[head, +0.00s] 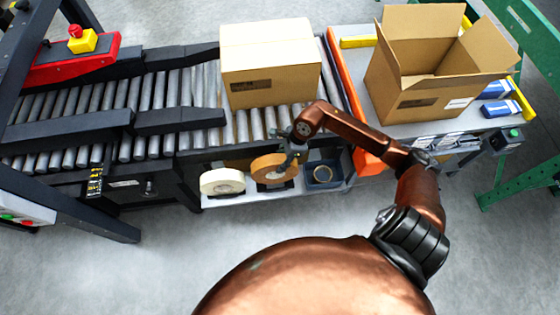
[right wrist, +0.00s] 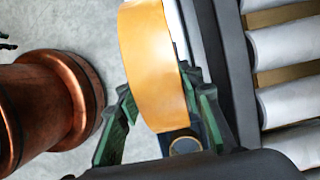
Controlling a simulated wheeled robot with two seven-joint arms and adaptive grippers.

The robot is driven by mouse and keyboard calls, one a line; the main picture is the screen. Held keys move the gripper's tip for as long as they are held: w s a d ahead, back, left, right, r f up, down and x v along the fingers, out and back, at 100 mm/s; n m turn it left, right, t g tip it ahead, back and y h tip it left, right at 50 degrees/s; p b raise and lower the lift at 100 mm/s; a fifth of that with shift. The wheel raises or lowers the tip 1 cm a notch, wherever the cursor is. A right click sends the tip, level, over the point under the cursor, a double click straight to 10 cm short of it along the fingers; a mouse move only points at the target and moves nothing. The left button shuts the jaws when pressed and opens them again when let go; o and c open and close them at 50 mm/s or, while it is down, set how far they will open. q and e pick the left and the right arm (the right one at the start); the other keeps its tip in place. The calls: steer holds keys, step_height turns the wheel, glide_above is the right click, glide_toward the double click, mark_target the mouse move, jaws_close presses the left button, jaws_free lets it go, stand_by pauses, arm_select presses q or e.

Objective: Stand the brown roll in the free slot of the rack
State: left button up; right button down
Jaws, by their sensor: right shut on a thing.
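In the right wrist view the brown roll (right wrist: 152,65) stands between the two green-padded fingers (right wrist: 160,110). The rack (head: 238,194) is the low front ledge with dark holders. A white roll (head: 209,187) stands in the holder to the left. The brown roll is over the middle holder; whether it touches its bottom is hidden. My left gripper is not seen.
A dark blue tray (head: 311,184) with a ring-shaped item is just right of the brown roll. A closed carton (head: 270,70) sits on the roller conveyor (head: 140,95) behind. An open carton (head: 425,101) stands on the table to the right, beyond an orange bar (head: 368,162).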

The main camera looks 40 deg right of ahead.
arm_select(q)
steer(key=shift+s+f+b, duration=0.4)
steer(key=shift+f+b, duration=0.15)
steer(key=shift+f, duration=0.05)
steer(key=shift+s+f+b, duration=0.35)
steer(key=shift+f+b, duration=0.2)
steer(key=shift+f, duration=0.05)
arm_select(e)
steer(key=shift+f, duration=1.9)
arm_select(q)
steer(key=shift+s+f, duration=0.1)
arm_select(e)
steer(key=shift+f, duration=0.2)
arm_select(q)
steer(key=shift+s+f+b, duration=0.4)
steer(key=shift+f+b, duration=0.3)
steer(key=shift+b, duration=0.1)
arm_select(e)
steer(key=shift+w+f, duration=0.1)
steer(key=shift+f, duration=1.05)
steer(key=c, duration=1.7)
jaws_free()
steer(key=o, duration=0.5)
steer(key=shift+c, duration=0.2)
steer(key=shift+s+f, duration=0.15)
steer(key=shift+s, duration=0.05)
steer(key=v, duration=1.2)
steer(key=shift+w, duration=0.1)
